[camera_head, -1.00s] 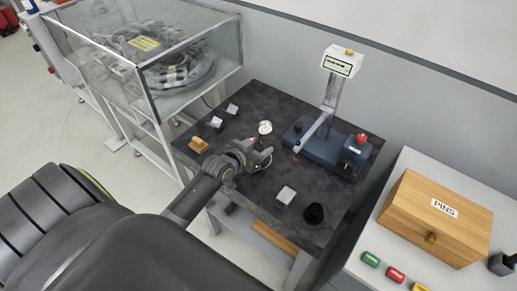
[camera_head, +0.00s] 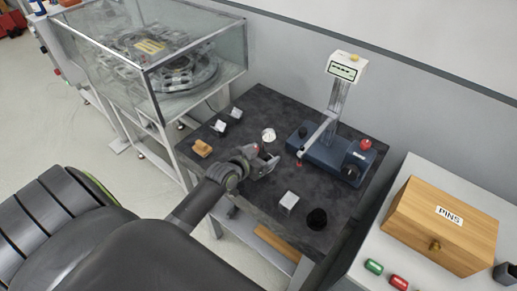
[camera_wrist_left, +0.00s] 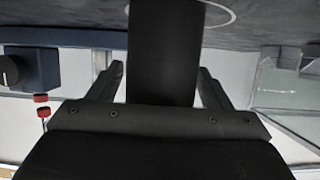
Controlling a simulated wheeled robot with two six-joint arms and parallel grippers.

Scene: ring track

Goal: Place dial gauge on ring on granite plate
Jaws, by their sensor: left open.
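The dark granite plate (camera_head: 235,150) lies on a stand in the middle of the head view. A small round white-faced item (camera_head: 268,135), which looks like the dial gauge, sits on it just behind my left gripper (camera_head: 268,163). My left gripper is open, low over the plate and apart from that item in the picture. In the left wrist view, its two fingers (camera_wrist_left: 160,88) are spread, with a broad black shape between them that I cannot identify. Part of a thin pale ring (camera_wrist_left: 232,14) shows on the dark surface there. My right gripper is out of view.
A blue measuring stand (camera_head: 335,155) with a display stands at the plate's back right. Small metal blocks (camera_head: 288,201), a wooden block (camera_head: 202,148) and a black knob-like piece (camera_head: 317,218) lie around. A glass-covered machine (camera_head: 190,75) is left; a PINS box (camera_head: 440,225) is right.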

